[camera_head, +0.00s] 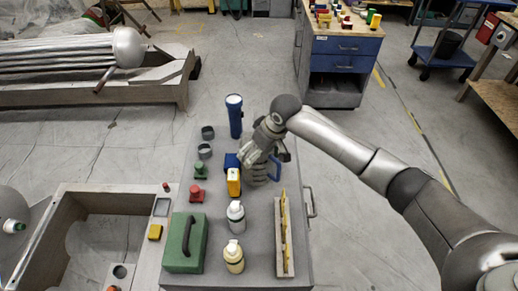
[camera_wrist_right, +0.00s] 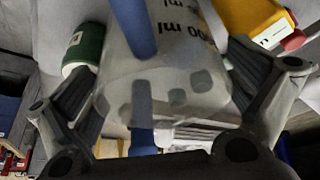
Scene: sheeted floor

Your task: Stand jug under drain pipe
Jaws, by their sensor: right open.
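The jug is a pale, translucent measuring vessel with dark "ml" markings and a blue handle. In the wrist view the jug (camera_wrist_right: 180,75) fills the space between the fingers of my right gripper (camera_wrist_right: 165,90). In the head view the jug (camera_head: 258,176) stands on the grey bench top, partly hidden by my right gripper (camera_head: 262,160). The gripper is open around it; contact cannot be told. A short pipe (camera_head: 104,80), apparently the drain pipe, slants down from the rounded metal end at upper left, far from the jug. My left gripper is not in view.
The bench also holds a blue cylinder (camera_head: 235,116), yellow bottle (camera_head: 234,182), two white bottles (camera_head: 236,217), green case (camera_head: 185,243), red items (camera_head: 197,193) and a narrow tray (camera_head: 284,263). Open floor lies between the bench and the long metal structure (camera_head: 60,55).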

